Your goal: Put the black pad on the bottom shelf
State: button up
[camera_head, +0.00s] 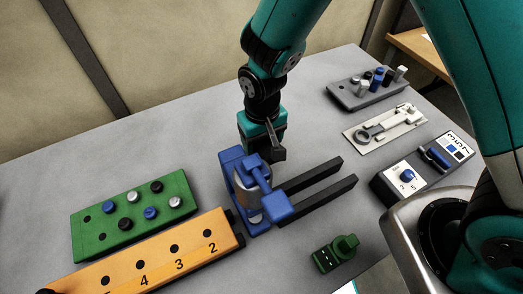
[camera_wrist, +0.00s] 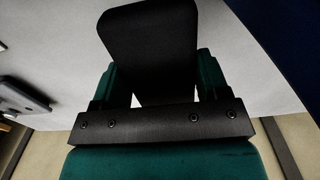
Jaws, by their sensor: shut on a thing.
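My gripper (camera_head: 270,146) points down over the table, just above and behind the blue fixture (camera_head: 232,170). In the wrist view its two teal fingers (camera_wrist: 160,85) stand on either side of a black pad (camera_wrist: 148,45), a flat dark piece with rounded corners. The gripper is shut on this pad. In the head view only a small dark part shows at the fingertips, close to the top of the blue fixture; I cannot tell whether they touch. I cannot make out a bottom shelf in either view.
Two black rails (camera_head: 318,186) extend right from the blue fixture. A green block with pegs (camera_head: 100,222) and an orange numbered block (camera_head: 130,265) lie left. A small green part (camera_head: 335,254) stands in front. A grey peg block (camera_head: 362,96), a wrench plate (camera_head: 390,132) and a switch box (camera_head: 400,190) lie right.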

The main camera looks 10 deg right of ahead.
jog(key=shift+f+p, duration=0.35)
jog(key=shift+f, duration=2.65)
jog(key=shift+f, duration=0.15)
jog(key=o, duration=1)
